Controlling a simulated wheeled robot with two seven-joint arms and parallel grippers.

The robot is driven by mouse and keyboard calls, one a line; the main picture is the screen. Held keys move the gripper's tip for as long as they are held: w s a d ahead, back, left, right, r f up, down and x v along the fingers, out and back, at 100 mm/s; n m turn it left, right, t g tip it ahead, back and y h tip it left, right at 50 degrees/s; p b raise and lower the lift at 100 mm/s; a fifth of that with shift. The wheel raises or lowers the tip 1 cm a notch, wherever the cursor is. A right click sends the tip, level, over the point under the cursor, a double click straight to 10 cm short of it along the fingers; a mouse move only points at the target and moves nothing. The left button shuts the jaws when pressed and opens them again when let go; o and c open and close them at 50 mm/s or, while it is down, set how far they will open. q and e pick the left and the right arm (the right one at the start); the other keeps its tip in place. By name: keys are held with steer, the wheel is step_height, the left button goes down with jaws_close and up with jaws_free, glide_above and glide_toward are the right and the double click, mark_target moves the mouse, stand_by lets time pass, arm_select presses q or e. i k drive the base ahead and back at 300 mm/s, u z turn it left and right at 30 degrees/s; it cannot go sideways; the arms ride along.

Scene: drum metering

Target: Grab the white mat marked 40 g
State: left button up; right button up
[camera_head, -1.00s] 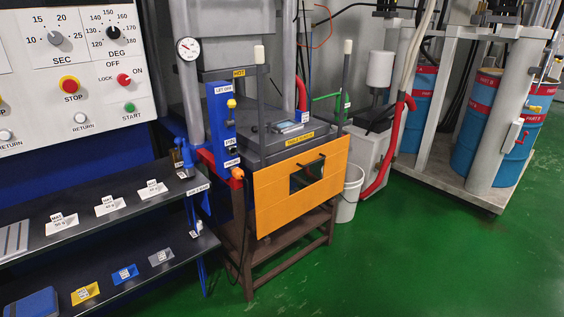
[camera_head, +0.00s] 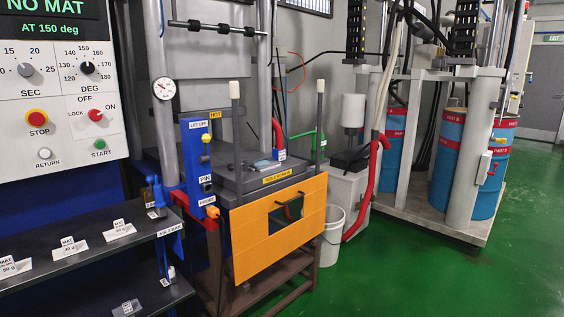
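Three white mats with small standing tags lie in a row on the dark upper shelf (camera_head: 95,262) at the lower left. The nearest white mat (camera_head: 14,268), at the left edge, seems to be tagged 50 g. The middle white mat (camera_head: 70,250) and the far white mat (camera_head: 120,231) have tags too small to read surely, so I cannot tell which is marked 40 g. None is covered. Neither of my grippers is in view.
A press with an orange front guard (camera_head: 282,225) stands right of the shelf. A blue post (camera_head: 159,193) stands at the shelf's end. A grey mat (camera_head: 127,308) shows on the lower shelf. A white bucket (camera_head: 333,238) stands beside the press. Green floor at right is clear.

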mark_target(69, 249)
steer(key=u, duration=1.35)
